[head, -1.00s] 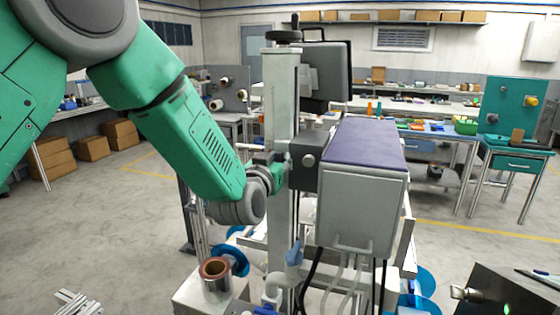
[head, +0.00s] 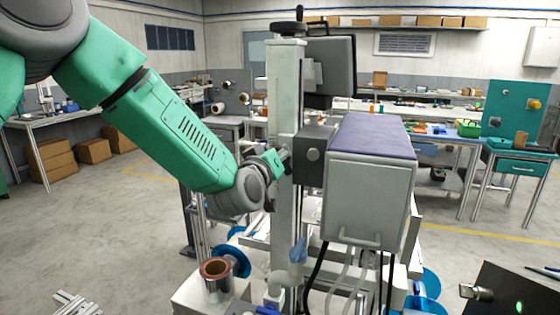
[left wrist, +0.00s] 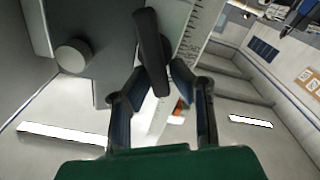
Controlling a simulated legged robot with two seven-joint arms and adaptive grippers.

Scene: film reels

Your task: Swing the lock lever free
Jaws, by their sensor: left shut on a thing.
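The lock lever (left wrist: 152,50) is a dark, narrow bar with a rounded end, tilted a little in the left wrist view. It lies against the pale column with a printed scale (left wrist: 198,35). My left gripper (left wrist: 155,78) is shut on the lever, with one finger on each side of its lower part. In the head view my left gripper (head: 280,160) is at the column (head: 286,95), beside the dark clamp block (head: 313,155). The lever cannot be made out clearly there. My right gripper is out of view.
A grey box with a purple top (head: 370,200) hangs right of the column. A copper-coloured roll (head: 216,275) stands on the machine base below my arm. A round knob (left wrist: 73,56) sticks out near the lever. Open floor lies to the left.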

